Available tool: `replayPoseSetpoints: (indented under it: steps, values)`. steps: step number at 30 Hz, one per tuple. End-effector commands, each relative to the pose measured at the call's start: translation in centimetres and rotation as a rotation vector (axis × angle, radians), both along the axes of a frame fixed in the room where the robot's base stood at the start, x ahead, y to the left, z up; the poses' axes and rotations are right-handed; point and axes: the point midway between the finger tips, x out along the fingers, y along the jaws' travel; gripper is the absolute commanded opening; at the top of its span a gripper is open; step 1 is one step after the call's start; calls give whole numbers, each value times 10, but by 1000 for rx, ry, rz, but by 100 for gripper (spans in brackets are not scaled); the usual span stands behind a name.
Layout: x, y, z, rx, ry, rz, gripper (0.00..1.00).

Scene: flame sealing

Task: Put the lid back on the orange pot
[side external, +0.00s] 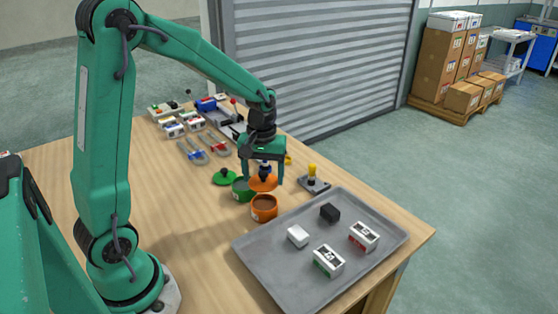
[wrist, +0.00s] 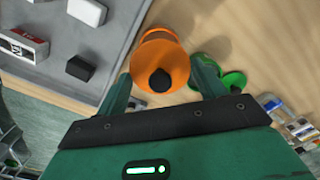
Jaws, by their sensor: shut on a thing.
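My gripper (side external: 264,182) is shut on the orange lid (side external: 262,186), its fingers on either side of it. In the wrist view the lid (wrist: 148,60) with its black knob (wrist: 160,80) lies between the fingers (wrist: 162,76). The orange pot (side external: 264,208) stands on the table with its open top showing. In the side view the lid appears above and behind it, apart from it. In the wrist view the pot (wrist: 160,33) shows just beyond the lid, which partly covers it.
A green pot (side external: 241,190) and a green lid (side external: 224,178) are beside the orange pot. A grey tray (side external: 277,270) with several small boxes and blocks lies to the right. A yellow-topped stand (side external: 313,173) is behind the tray. Bare table lies to the left.

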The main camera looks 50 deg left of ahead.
Motion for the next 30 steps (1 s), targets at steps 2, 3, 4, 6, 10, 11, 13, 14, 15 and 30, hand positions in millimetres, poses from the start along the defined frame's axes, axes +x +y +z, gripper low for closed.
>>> replayPoseSetpoints:
  steps: [2,3,4,6,10,11,13,14,15,30]
  values:
    - [0,0,-5,-1,2,0,48]
    - [0,0,-7,0,1,0,48]
    - [0,0,-9,-1,2,0,48]
    - [-1,0,-14,-1,4,0,48]
    - [0,0,-23,-1,2,0,48]
    - [0,0,-25,-1,2,0,48]
    - [0,0,-30,-1,2,0,48]
    - [0,0,-32,-1,2,0,48]
    - [-1,0,-35,-1,2,0,48]
    - [0,0,-56,0,1,0,48]
